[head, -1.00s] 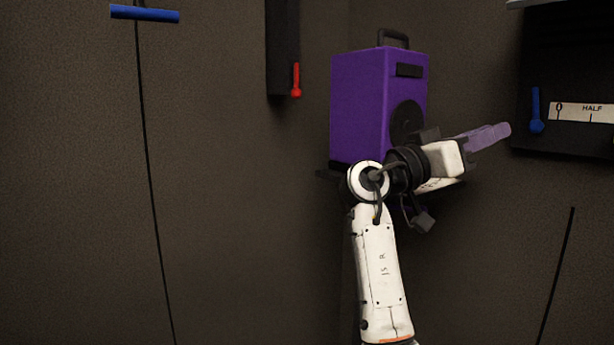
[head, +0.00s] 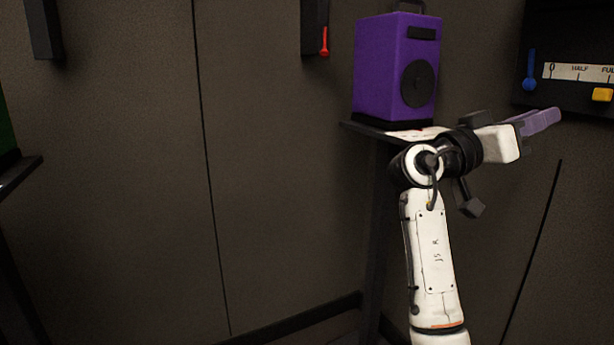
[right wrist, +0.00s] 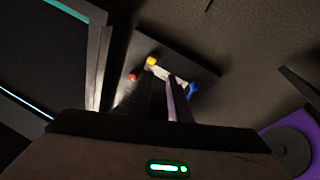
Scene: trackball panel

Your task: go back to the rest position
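My right gripper (head: 538,122) is stretched out to the right at the end of my white arm, with its purple fingers pointing toward the dark panel (head: 545,35) on the right wall. In the right wrist view the two fingers (right wrist: 162,78) stand a little apart with nothing seen between them. Beyond them that view shows the panel with red, yellow and blue parts, apart from the fingers as far as I can tell. In the head view the panel carries a blue lever (head: 530,72), a white scale strip (head: 566,72) and a yellow block (head: 602,94). My left gripper is not in view.
A purple speaker-like box (head: 385,70) stands on a dark shelf (head: 362,129) behind my right arm. A red lever (head: 324,42) hangs on a dark wall unit left of it. A dark ledge (head: 20,172) is at the left edge. The middle wall is bare.

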